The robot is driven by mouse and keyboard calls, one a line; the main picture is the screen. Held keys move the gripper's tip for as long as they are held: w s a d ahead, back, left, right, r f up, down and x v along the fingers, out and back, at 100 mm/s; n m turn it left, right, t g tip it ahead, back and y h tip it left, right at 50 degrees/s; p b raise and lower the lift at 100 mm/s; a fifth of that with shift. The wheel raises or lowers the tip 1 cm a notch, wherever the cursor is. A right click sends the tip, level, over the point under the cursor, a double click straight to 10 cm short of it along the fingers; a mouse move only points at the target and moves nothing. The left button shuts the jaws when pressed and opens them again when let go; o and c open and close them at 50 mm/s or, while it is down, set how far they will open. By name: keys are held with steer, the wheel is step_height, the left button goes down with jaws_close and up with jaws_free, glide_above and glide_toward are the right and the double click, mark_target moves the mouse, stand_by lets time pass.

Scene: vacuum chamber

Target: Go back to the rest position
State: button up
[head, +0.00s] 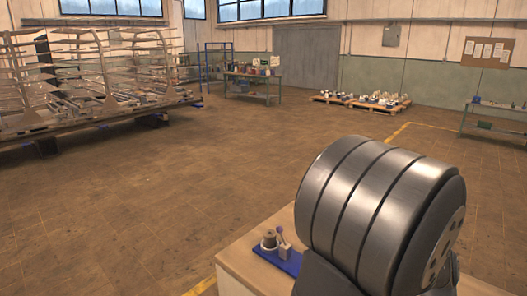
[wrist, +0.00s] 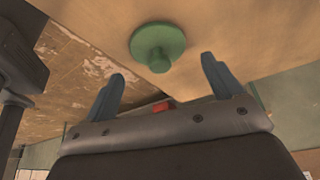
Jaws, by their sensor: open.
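My gripper (wrist: 163,66) shows in the wrist view with its two blue-grey fingers wide apart and nothing held between them. A green round disc with a short stub (wrist: 158,40) is on the pale wooden bench top (wrist: 235,25), beyond the fingertips and apart from them. In the head view the gripper is not visible. The bench (head: 235,262) stands at the lower middle there. A blue plate (head: 286,262) on it carries a small round metal part (head: 268,240) and an upright lever block (head: 283,245).
A large grey ribbed cylinder fills the right foreground of the head view and hides much of the bench; I cannot tell whether it is mine. A metal rack (head: 90,80) stands far left, loaded pallets (head: 375,102) far back. The brown floor (head: 190,170) between is clear.

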step_height(320, 180, down, 3)
steer(key=shift+r, duration=0.1)
steer(key=v, duration=1.1)
steer(key=x, duration=1.1)
steer(key=shift+a, duration=0.1)
steer(key=shift+f, duration=0.2)
steer(key=r, duration=0.2)
steer(key=s+r, duration=0.1)
steer(key=r, duration=0.1)
steer(key=shift+r, duration=0.3)
steer(key=s+a+r, duration=0.1)
steer(key=s+r, duration=0.5)
steer(key=s, duration=0.5)
steer(key=w+d+r+n+t, duration=0.2)
steer(key=w+d+n, duration=0.2)
steer(key=w, duration=0.6)
steer(key=w+d+r+n+t+h, duration=0.1)
steer(key=w+d+r+n+t, duration=0.1)
steer(key=w+n, duration=0.6)
steer(key=w+d+r+n+t, duration=0.2)
steer(key=w+d+r+n, duration=0.2)
steer(key=w+n, duration=0.3)
steer(key=w+d, duration=0.1)
steer(key=w, duration=0.4)
steer(key=shift+w+d+h, duration=0.25)
steer(key=shift+d+h, duration=0.15)
